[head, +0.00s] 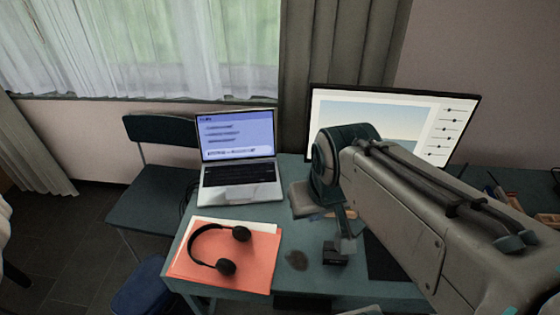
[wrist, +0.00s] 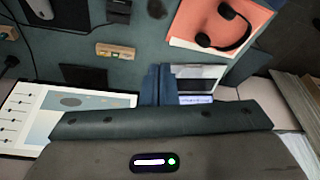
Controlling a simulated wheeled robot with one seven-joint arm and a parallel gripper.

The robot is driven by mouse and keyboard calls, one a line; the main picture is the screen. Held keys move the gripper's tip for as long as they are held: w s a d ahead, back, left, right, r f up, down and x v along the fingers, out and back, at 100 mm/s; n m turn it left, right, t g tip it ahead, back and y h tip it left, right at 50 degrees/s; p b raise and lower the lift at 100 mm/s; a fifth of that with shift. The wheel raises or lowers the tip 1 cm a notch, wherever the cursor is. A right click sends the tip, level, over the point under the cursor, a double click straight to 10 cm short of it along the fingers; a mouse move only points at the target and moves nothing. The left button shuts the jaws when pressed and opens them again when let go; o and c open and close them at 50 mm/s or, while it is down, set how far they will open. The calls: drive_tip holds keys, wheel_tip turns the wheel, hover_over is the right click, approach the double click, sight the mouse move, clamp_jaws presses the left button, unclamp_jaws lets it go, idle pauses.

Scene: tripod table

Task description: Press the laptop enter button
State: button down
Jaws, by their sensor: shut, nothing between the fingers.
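The laptop (head: 238,174) stands open on the table, its blue-lit screen (head: 236,136) facing me and its dark keyboard below. The enter key is too small to tell apart. My gripper (head: 347,240) is right of the laptop in the head view, apart from it and seemingly above the table. In the wrist view, my gripper (wrist: 158,84) is shut and empty, with its fingers pressed together. The laptop (wrist: 199,71) shows upside down just right of the fingers there; the fingers or hand may hide part of it.
A monitor (head: 455,118) stands behind my arm. Headphones (head: 226,267) lie on an orange folder (head: 258,264) in front of the laptop. A small wooden block (wrist: 115,51) and a dark box (head: 335,257) lie on the table (head: 285,225). A chair (head: 150,205) stands at left.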

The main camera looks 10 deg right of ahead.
drive_tip(key=m+t+y+b, duration=0.3)
drive_tip(key=m+t+b, duration=0.2)
drive_tip(key=b, duration=1.1)
hover_over(270, 171)
drive_tip(key=s, duration=0.1)
wheel_tip(270, 171, down, 23)
drive_tip(key=shift+d+f, duration=0.2)
wheel_tip(270, 171, down, 7)
drive_tip(key=b, duration=0.6)
drive_tip(key=shift+f, duration=0.2)
drive_tip(key=shift+f+b, duration=0.7)
drive_tip(key=shift+b, duration=0.1)
drive_tip(key=shift+s+f+b, duration=0.1)
drive_tip(key=shift+f+b, duration=0.35)
drive_tip(key=shift+b, duration=0.2)
